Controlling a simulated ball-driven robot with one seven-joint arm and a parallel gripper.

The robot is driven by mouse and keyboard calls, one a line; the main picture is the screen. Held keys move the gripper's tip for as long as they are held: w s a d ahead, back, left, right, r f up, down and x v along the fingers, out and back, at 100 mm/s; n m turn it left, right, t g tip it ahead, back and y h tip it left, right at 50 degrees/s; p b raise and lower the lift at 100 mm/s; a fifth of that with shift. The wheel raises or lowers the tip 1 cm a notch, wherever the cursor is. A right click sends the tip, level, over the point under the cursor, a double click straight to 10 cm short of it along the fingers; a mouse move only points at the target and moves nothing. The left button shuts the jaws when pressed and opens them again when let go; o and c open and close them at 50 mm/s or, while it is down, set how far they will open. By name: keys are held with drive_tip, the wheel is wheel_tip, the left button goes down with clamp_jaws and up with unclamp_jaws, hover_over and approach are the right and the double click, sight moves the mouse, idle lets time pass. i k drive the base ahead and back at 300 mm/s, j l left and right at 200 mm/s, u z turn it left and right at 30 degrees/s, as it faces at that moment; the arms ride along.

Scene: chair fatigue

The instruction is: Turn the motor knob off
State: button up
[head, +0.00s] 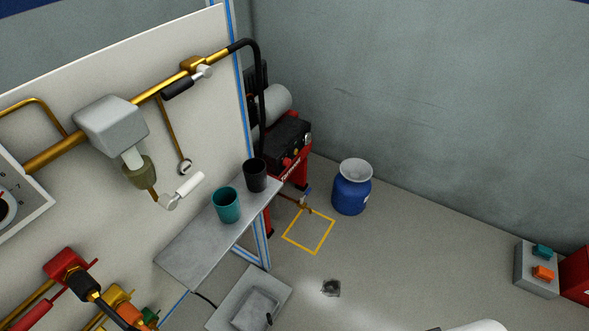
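A red machine (272,204) with a black box (288,140) on top stands at the back, just right of the white panel's edge. A grey cylinder (276,103) like a motor sits above and behind the box. Small red knob-like parts (287,161) show on the box's front; they are too small to tell which is the motor knob or how it is turned. The panel's post and a black pipe partly hide the machine. My gripper is not in view.
A grey shelf (200,246) holds a teal cup (226,206) and a black cup (255,175). The white panel (65,105) carries brass pipes and coloured valves. A blue barrel (351,190) stands by the wall. Floor between the yellow square (323,236) and the grey button box (537,270) is mostly clear.

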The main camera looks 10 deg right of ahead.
sight(286, 162)
drive_tip(key=i+l+z, duration=0.15)
drive_tip(key=i+z, duration=0.2)
drive_tip(key=i, duration=0.55)
drive_tip(key=i+j+z, duration=0.1)
drive_tip(key=i+z, duration=0.25)
drive_tip(key=i, duration=0.55)
